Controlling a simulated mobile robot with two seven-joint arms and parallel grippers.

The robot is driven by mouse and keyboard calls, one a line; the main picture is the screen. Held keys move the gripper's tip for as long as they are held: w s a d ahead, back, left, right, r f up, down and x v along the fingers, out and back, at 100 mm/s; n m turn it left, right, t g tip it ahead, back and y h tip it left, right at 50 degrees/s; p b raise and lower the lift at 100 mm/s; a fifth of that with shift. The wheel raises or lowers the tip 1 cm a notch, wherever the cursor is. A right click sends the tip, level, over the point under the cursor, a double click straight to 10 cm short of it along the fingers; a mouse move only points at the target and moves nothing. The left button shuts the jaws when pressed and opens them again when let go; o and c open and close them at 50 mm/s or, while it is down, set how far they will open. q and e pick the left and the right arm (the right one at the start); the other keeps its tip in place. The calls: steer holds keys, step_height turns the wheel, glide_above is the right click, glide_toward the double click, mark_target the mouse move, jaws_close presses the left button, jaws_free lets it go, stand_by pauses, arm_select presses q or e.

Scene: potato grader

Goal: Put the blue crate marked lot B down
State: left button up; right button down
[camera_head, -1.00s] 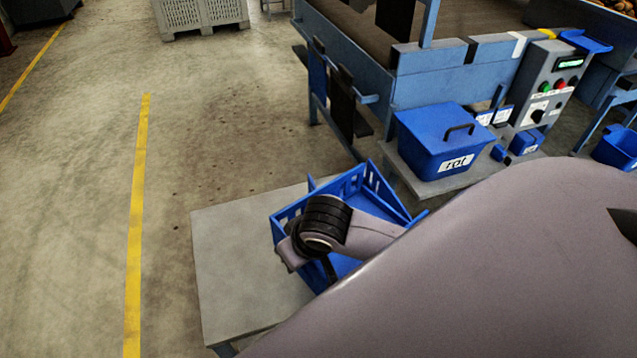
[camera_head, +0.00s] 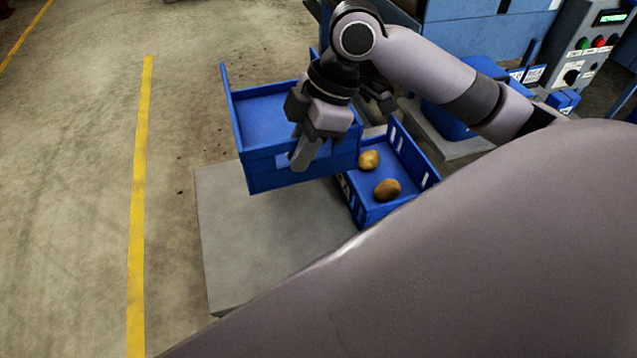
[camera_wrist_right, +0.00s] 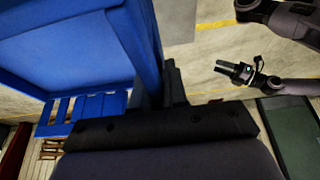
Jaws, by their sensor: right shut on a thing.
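A blue crate (camera_head: 262,118) hangs tilted in the head view, above and to the left of a second blue crate. My right gripper (camera_head: 303,158) is shut on its near wall. In the right wrist view the held crate (camera_wrist_right: 75,45) fills the upper left, close against the gripper. I cannot read a lot B mark on it. The grey stand top (camera_head: 255,235) lies below it, with its left part bare. My left gripper (camera_wrist_right: 236,71) shows small in the right wrist view, away from the crate; its opening is unclear.
The second blue crate (camera_head: 408,152) sits on the right part of the stand with two potatoes (camera_head: 386,189) visible inside. A control box (camera_head: 590,45) and a partly hidden blue bin (camera_head: 448,118) are at right. Open floor with a yellow line (camera_head: 140,200) lies left.

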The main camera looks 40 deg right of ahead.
mark_target(334, 171)
steer(key=shift+f+b, duration=1.95)
steer(key=shift+f, duration=7.95)
steer(key=c, duration=1.2)
jaws_free()
steer(key=shift+o, duration=0.2)
steer(key=p+v, duration=0.2)
steer(key=v, duration=0.9)
steer(key=shift+d+r, duration=0.2)
steer(key=shift+r, duration=0.35)
